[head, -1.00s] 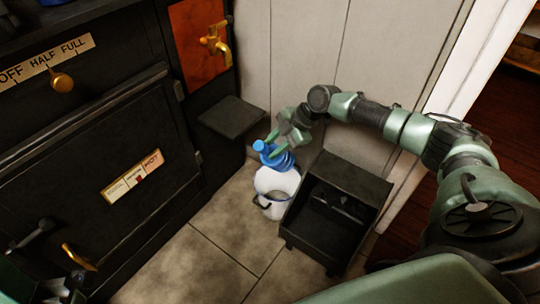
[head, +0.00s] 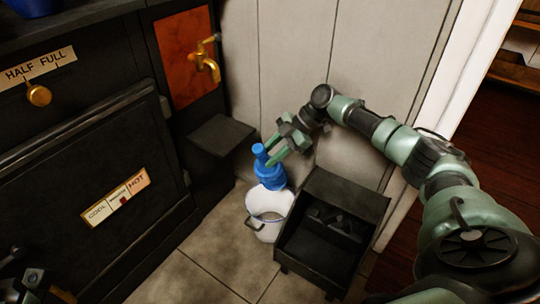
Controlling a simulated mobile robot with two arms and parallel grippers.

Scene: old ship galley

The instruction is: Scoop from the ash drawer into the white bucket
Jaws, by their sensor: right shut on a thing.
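My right gripper (head: 273,147) is shut on the handle of a blue scoop (head: 270,176). The scoop hangs over the far side of the white bucket (head: 262,228), with its handle up and its broader part down by the rim. Whether it touches the rim or carries anything I cannot tell. The bucket stands upright on the floor and has a dark handle. Part of my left gripper (head: 32,279) shows at the lower left corner; its fingers are not clear. I cannot make out an ash drawer for sure.
A black open box (head: 310,250) with dark contents stands close right of the bucket. The black stove (head: 75,160) fills the left, with a dark shelf (head: 221,135) jutting out near a brass tap (head: 207,62). Tiled floor (head: 215,262) is clear in front.

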